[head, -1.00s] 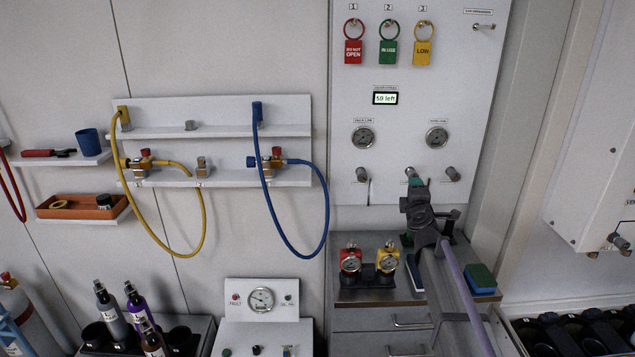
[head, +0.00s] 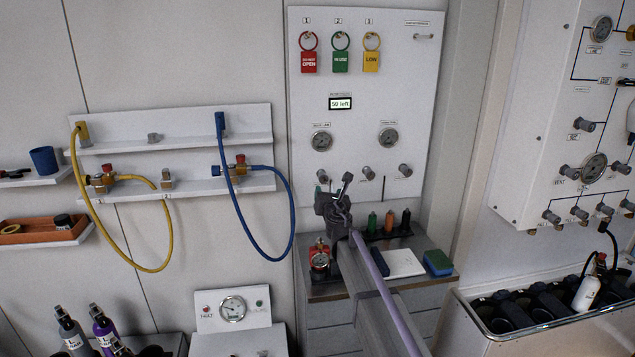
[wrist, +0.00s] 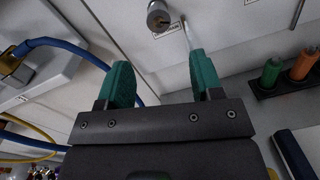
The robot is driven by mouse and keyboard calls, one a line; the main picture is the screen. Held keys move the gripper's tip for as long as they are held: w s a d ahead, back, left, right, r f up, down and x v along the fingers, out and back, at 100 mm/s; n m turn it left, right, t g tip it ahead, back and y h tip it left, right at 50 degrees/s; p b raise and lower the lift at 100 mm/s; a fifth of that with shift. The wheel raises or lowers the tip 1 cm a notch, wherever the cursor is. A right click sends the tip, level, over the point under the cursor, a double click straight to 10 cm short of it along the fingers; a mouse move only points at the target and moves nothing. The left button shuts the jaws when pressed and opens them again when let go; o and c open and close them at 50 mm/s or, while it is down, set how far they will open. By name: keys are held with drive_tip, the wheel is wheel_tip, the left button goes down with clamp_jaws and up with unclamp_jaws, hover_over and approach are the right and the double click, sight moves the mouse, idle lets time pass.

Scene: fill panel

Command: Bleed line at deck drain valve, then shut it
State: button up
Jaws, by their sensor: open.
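My gripper (head: 334,186) is open in front of the lower part of the white wall panel (head: 300,90), beside its left grey knob (head: 323,175). In the wrist view its two green fingertips (wrist: 163,72) are apart with nothing between them. A round metal knob (wrist: 158,16) with a slotted end lies ahead of the gap, not touched. Two more grey knobs sit to the right, a middle one (head: 367,172) and a right one (head: 405,170). The labels are too small to read, so I cannot tell which valve is the deck drain.
A red gauge unit (head: 319,257) stands left of my arm. A blue hose (head: 292,215) hangs to the left. A second valve panel (head: 535,130) is at the right.

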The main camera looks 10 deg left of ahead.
sight(324, 180)
drive_tip(key=x, duration=1)
drive_tip(key=shift+w+a, duration=0.1)
drive_tip(key=shift+w, duration=0.15)
drive_tip(key=shift+c, duration=0.3)
drive_tip(key=c, duration=0.9)
drive_tip(key=shift+o, duration=0.2)
